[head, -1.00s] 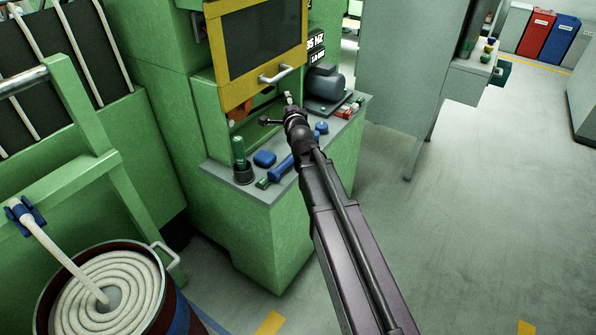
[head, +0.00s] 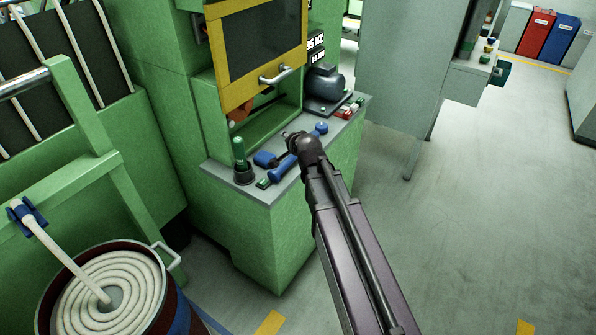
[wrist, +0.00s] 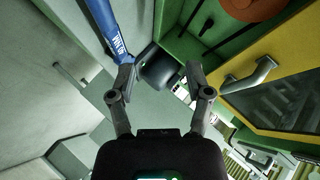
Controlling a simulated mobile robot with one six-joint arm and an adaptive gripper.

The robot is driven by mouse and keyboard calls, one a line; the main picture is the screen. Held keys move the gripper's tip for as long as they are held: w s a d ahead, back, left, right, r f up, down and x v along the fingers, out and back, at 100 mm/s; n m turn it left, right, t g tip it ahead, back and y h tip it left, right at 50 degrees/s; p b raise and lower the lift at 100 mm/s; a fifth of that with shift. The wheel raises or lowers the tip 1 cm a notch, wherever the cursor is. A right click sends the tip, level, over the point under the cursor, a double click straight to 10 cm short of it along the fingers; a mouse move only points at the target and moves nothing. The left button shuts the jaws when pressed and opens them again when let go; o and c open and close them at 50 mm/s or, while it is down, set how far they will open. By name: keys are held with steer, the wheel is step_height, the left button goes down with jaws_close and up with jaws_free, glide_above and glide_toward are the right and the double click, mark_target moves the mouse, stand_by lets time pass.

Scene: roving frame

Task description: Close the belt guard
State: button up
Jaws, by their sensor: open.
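The belt guard (head: 221,60) is a yellow frame around a dark window on the green machine, standing raised above an open bay (head: 262,120). A pale bar handle (head: 280,76) sits on its lower edge. In the wrist view the guard (wrist: 243,100) is at the right, with its handle (wrist: 250,75) just right of the fingers. My gripper (head: 288,137) is over the grey ledge, below and apart from the handle; the arm partly hides it. In the wrist view its two fingers (wrist: 160,74) are spread, with nothing seen held between them.
The grey ledge (head: 216,170) carries a green-handled tool in a dark cup (head: 242,172), blue items (head: 265,159) and a dark motor (head: 325,83). An orange part (wrist: 250,7) shows inside the bay. A rope drum (head: 165,285) stands at lower left. Floor is clear at right.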

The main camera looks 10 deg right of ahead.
steer(key=s+d+f+n+g, duration=0.1)
steer(key=s+f+n+g, duration=0.3)
steer(key=s, duration=0.5)
steer(key=shift+f+n+g, duration=0.4)
steer(key=shift+f+g, duration=0.1)
steer(key=shift+f, duration=0.1)
steer(key=shift+c, duration=0.3)
steer(key=shift+s+f, duration=0.1)
steer(key=shift+s, duration=0.05)
steer(key=c, duration=0.7)
steer(key=s+f+n+g, duration=0.1)
steer(key=s+g, duration=0.1)
steer(key=s, duration=0.2)
steer(key=s+d+f+n+g+h, duration=0.1)
steer(key=s+n+g, duration=0.1)
steer(key=s, duration=0.3)
steer(key=s+d+f+n+g, duration=0.1)
steer(key=s+n+g, duration=0.1)
steer(key=s, duration=0.2)
steer(key=shift+s+d, duration=0.1)
steer(key=shift+s, duration=0.1)
jaws_close()
steer(key=shift+s+d+n+g+h, duration=0.1)
steer(key=shift+s+n+g+h, duration=0.2)
steer(key=shift+s, duration=0.25)
